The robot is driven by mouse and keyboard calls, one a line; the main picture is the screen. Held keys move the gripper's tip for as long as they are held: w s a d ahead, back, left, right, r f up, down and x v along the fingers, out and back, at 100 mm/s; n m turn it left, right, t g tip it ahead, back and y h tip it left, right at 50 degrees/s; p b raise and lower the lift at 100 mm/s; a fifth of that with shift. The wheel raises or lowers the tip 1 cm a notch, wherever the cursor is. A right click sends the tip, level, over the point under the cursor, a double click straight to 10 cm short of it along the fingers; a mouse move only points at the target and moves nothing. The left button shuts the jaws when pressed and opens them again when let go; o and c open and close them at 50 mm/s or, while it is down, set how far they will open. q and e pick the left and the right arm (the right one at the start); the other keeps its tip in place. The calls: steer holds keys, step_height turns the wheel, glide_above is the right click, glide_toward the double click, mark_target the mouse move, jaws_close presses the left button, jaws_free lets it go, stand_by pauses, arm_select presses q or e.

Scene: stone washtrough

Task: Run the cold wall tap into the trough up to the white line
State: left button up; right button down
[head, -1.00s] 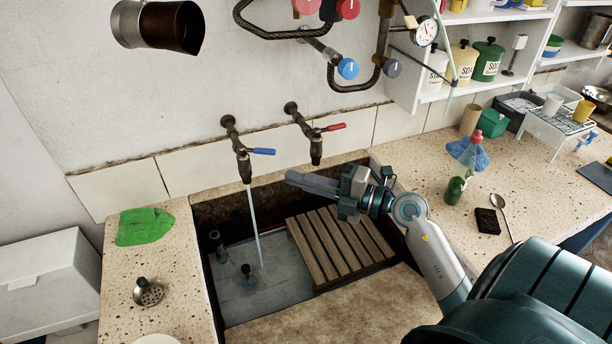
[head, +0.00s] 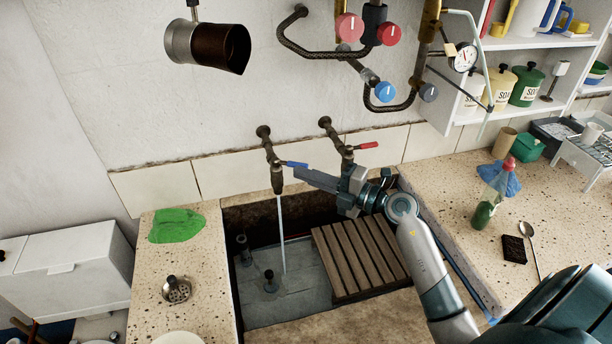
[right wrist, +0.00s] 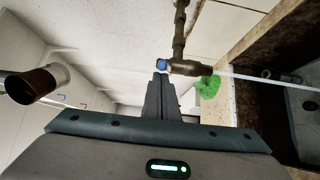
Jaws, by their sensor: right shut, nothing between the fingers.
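The cold tap (head: 277,176) with the blue lever (head: 294,164) is on the wall over the stone trough (head: 235,310). A thin stream of water (head: 283,235) runs from it into the trough. My right gripper (head: 302,174) is shut and empty, its tips close beside the blue lever. In the right wrist view the shut fingers (right wrist: 160,82) point at the lever's blue end (right wrist: 162,65); I cannot tell whether they touch. The trough floor (head: 300,300) looks grey-blue; the water depth is unclear. I cannot make out the white line. My left gripper is out of view.
The red-levered tap (head: 345,152) is just behind my right gripper. A slatted wooden rack (head: 350,262) covers the trough's right part. A black-knobbed plug (head: 270,280) stands on the trough floor. A green cloth (head: 176,225) lies on the left ledge; a bottle (head: 487,205) stands on the right counter.

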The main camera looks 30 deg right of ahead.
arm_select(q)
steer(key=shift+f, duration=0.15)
arm_select(e)
steer(key=shift+d, duration=0.1)
arm_select(q)
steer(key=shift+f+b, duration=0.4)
steer(key=shift+b, duration=0.1)
arm_select(e)
steer(key=shift+w+d+n+y, duration=0.1)
steer(key=shift+d+n+y, duration=0.1)
steer(key=shift+n+y, duration=0.15)
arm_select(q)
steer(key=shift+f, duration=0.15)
arm_select(e)
steer(key=shift+g+y, duration=0.25)
steer(key=shift+g, duration=0.05)
arm_select(q)
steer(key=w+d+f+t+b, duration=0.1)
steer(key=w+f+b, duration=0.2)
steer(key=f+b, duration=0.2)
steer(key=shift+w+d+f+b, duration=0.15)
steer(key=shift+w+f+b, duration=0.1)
steer(key=shift+b, duration=0.55)
arm_select(e)
steer(key=w+d+n+g+y, duration=0.3)
steer(key=shift+d+r, duration=0.2)
steer(key=shift+d, duration=0.05)
